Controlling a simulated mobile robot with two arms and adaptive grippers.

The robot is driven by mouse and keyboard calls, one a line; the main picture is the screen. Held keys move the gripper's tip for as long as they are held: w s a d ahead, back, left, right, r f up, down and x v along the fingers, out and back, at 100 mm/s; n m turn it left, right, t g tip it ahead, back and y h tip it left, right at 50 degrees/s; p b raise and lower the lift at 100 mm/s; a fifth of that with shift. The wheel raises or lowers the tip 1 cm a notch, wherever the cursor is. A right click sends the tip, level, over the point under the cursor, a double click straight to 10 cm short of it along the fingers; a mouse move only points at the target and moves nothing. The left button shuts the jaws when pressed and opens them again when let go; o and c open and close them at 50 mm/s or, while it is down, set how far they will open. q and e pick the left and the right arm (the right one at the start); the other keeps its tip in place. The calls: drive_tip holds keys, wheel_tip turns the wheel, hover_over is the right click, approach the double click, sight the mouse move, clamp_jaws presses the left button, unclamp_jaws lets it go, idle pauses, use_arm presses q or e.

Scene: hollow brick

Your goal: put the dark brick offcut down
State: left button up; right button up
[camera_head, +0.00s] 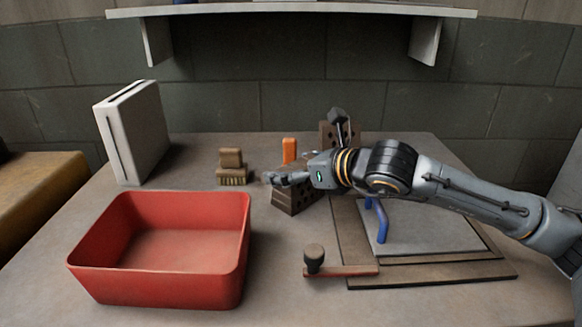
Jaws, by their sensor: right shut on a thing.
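My right gripper (277,179) reaches in from the right over the middle of the table and is shut. A dark brown brick offcut with holes (291,203) is right under its fingers, and the gripper is shut on it. The gripper and wrist hide the offcut's upper part. I cannot tell whether its underside touches the table. My left gripper is not in view.
A red open bin (170,290) stands empty at the front left. Behind are a white upright case (135,130), a brush (231,168), an orange item (289,150) and another holed brick (327,136).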

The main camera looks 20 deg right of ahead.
drive_tip(key=o, duration=1.2)
drive_tip(key=shift+s+r, duration=0.1)
